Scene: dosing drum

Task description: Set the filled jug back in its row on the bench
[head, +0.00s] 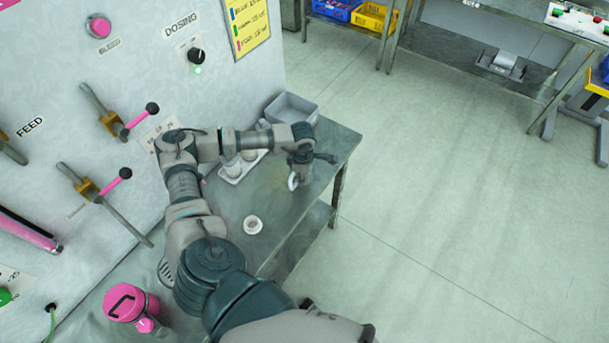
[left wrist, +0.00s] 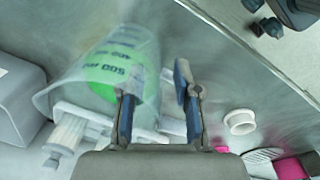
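A clear jug (left wrist: 75,85) with green showing through it and upside-down "500" markings leans at a slant in the left wrist view. In the head view my left gripper (head: 297,172) is low over the right part of the bench (head: 325,150), with a small white rounded piece below it; I cannot tell if that is the jug. In the left wrist view my left gripper's fingers (left wrist: 158,110) stand apart. One overlaps the jug's side; the other is clear of it. A white tray (head: 232,178) with white vessels is behind my arm. My right gripper is not in view.
A grey bin (head: 291,108) stands at the bench's back. A small white ring-shaped cup (head: 253,225) is nearer me, and a pink container (head: 130,303) stands at lower left. The panel with levers (head: 120,123) borders the bench. Open floor lies to the right.

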